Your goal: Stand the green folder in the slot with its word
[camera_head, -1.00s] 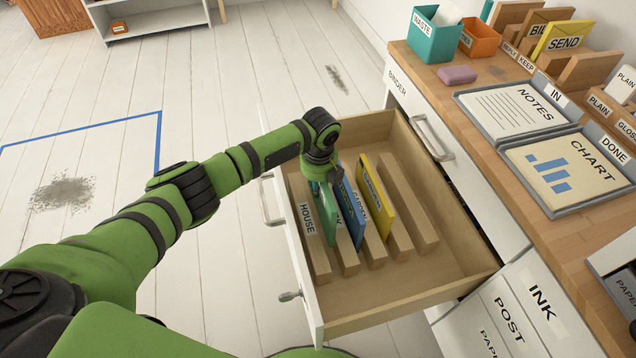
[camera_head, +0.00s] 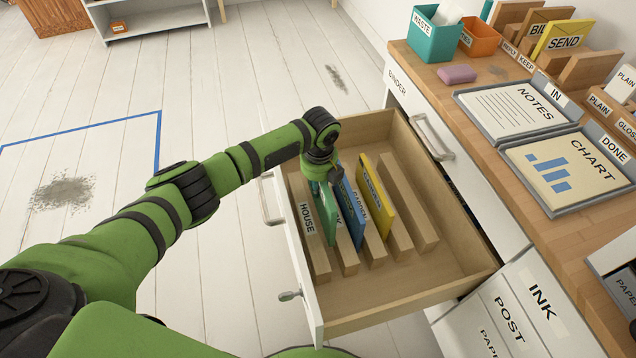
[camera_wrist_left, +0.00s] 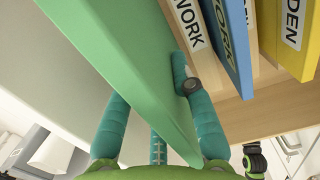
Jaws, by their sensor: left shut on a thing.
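The green folder (camera_head: 328,218) stands in the open drawer between the wooden divider labelled HOUSE (camera_head: 308,222) and the one labelled WORK, which is partly hidden. My left gripper (camera_head: 323,181) is shut on the folder's upper part from above. In the left wrist view, the green folder (camera_wrist_left: 130,65) fills the middle, between the teal fingers of my left gripper (camera_wrist_left: 155,110). No word shows on the folder's visible face. I cannot tell whether its lower edge rests on the drawer floor.
Right of it stand a blue folder (camera_head: 350,222) and a yellow folder (camera_head: 377,205), close by. An empty-looking divider (camera_head: 410,205) and bare drawer floor (camera_head: 440,262) lie further right. The desk (camera_head: 500,110) with trays and bins borders the drawer.

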